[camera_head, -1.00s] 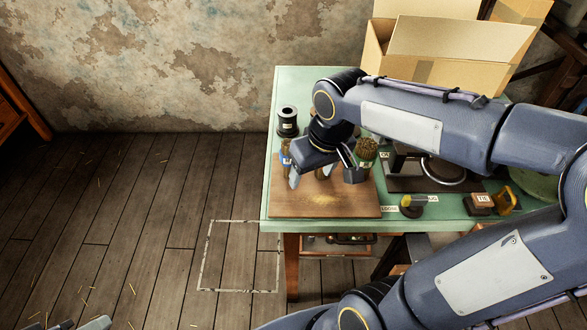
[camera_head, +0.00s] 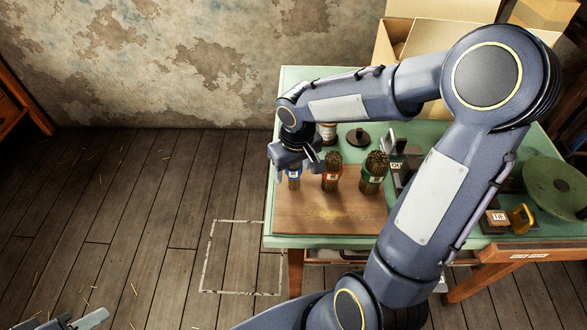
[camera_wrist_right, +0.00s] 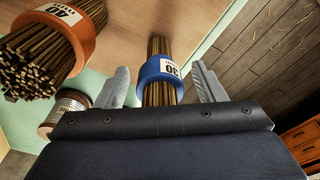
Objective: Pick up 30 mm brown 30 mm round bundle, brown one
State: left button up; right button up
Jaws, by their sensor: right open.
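The bundle of brown rods in a blue collar marked 30 (camera_head: 293,183) stands upright at the left of the wooden board (camera_head: 335,215); its top is hidden by my right gripper in the head view. My right gripper (camera_head: 296,160) is open right at this bundle. In the right wrist view, the blue collar (camera_wrist_right: 160,71) shows between the two open fingers (camera_wrist_right: 163,86), with no clear grip on it. At the lower left of the head view, part of my left gripper (camera_head: 78,321) shows, too cut off to tell its opening.
An orange-collared bundle (camera_head: 331,180) marked 40 in the wrist view (camera_wrist_right: 62,35) stands close beside, with a green-collared bundle (camera_head: 372,181) further right. A spool (camera_head: 328,133) and a black disc (camera_head: 358,138) stand behind. A cardboard box (camera_head: 395,38) is at the back. The board's front is clear.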

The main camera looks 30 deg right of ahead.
jog(key=c, duration=1.1)
jog(key=shift+o, duration=0.2)
